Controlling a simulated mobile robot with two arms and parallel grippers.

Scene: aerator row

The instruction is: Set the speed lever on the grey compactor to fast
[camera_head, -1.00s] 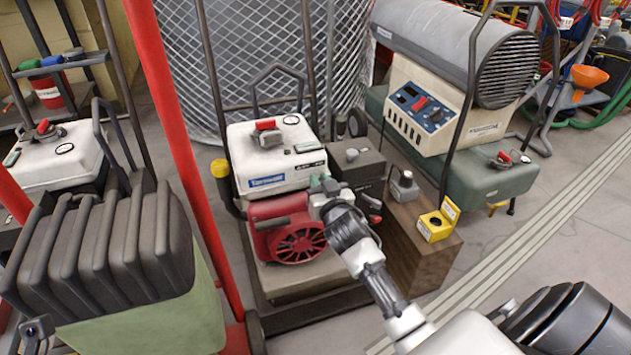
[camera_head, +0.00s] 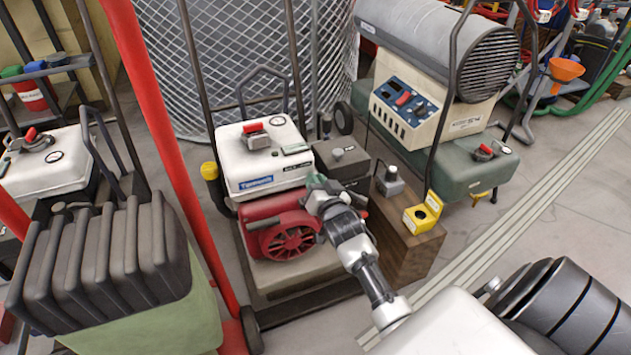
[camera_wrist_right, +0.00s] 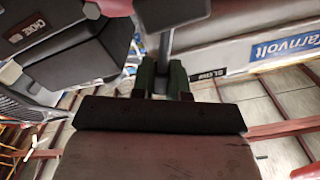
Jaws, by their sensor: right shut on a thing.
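A machine with a white tank (camera_head: 262,165), a blue label and a red engine (camera_head: 285,238) stands on a dark wheeled frame, centre of the head view. My right gripper (camera_head: 319,184), with green fingertips, is at the tank's right side, above the engine. In the right wrist view the gripper (camera_wrist_right: 163,80) is shut on a thin grey upright lever (camera_wrist_right: 164,48). A label reading SLOW (camera_wrist_right: 208,76) is just right of the fingers. The gripper hides the lever in the head view. I cannot make out a separate grey compactor. My left gripper is out of view.
A dark grey box (camera_head: 341,160) adjoins the tank's right side. A brown block (camera_head: 405,250) carrying a yellow box (camera_head: 419,218) stands right of my gripper. A red post (camera_head: 165,130) and black ribbed stack (camera_head: 100,255) are at left. Floor is open at right.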

